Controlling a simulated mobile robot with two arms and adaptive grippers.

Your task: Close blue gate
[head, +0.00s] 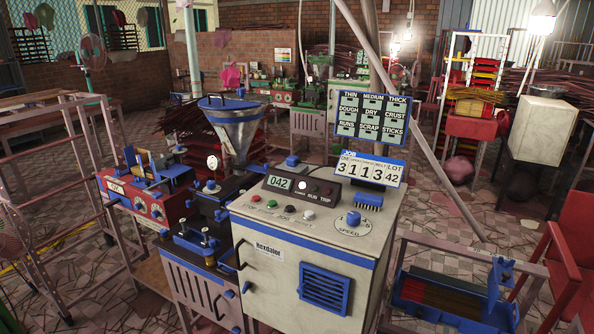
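No part is plainly recognisable as the blue gate. A metal hopper (236,128) with a blue rim stands above the extruder, and its lower outlet is partly hidden by machine parts. Blue parts (197,243) sit on the extruder body below it. A blue upright bracket (499,276) stands at the right end of a blue tray (440,312) at the lower right. I cannot tell whether any of these is the gate, or whether it is open. Neither of my grippers is in the head view.
A cream control cabinet (262,287) with buttons, a speed knob and a blue vent fills the centre front. A red machine (150,205) stands to its left, beside a metal rack (75,190). A red chair (572,255) is at the right. Tiled floor (435,208) shows behind the cabinet.

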